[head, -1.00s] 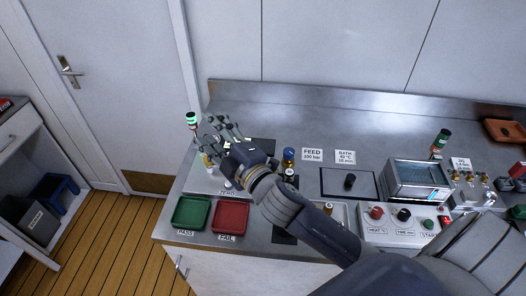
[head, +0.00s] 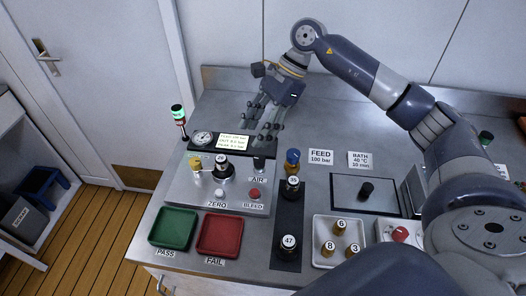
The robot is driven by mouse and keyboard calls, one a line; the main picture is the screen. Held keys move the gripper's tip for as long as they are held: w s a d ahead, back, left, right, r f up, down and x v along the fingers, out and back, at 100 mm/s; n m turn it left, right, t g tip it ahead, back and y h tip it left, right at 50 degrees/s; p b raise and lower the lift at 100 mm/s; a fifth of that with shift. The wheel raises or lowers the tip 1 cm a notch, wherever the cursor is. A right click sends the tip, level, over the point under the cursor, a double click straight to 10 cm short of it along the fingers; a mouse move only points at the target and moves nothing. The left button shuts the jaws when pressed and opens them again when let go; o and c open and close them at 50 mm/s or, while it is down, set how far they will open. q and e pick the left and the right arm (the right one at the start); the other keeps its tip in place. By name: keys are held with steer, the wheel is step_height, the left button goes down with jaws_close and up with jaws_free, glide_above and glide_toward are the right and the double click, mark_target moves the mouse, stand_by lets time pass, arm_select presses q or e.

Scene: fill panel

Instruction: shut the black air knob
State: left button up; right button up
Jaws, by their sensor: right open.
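The black air knob (head: 259,163) stands on the grey fill panel (head: 236,204), just above the label AIR. It looks upright; its exact turn is too small to tell. My right gripper (head: 263,128) is open and empty, its fingers pointing down, behind the panel and a little above the knob in the picture. It looks apart from the knob. My left gripper is not in view.
A round gauge (head: 202,138) and a lit display (head: 233,142) stand at the panel's back. A dark bottle (head: 222,170), a yellow-topped fitting (head: 195,163), a white ZERO knob (head: 218,192) and a red BLEED knob (head: 254,193) surround the knob. A blue-capped bottle (head: 292,158) stands right.

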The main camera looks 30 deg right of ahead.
steer(key=h, duration=0.1)
glide_toward(260, 158)
steer(key=r, duration=0.2)
steer(key=p+x, duration=0.1)
steer(key=x, duration=0.2)
steer(key=p+x, duration=0.1)
steer(key=x, duration=0.2)
steer(key=p+x, duration=0.1)
steer(key=x, duration=0.3)
steer(key=shift+d+f, duration=0.15)
steer(key=shift+d, duration=0.2)
steer(key=shift+a+f+h, duration=0.15)
steer(key=shift+f+h, duration=0.15)
steer(key=shift+f, duration=0.15)
steer(key=shift+c, duration=0.2)
steer(key=c, duration=1)
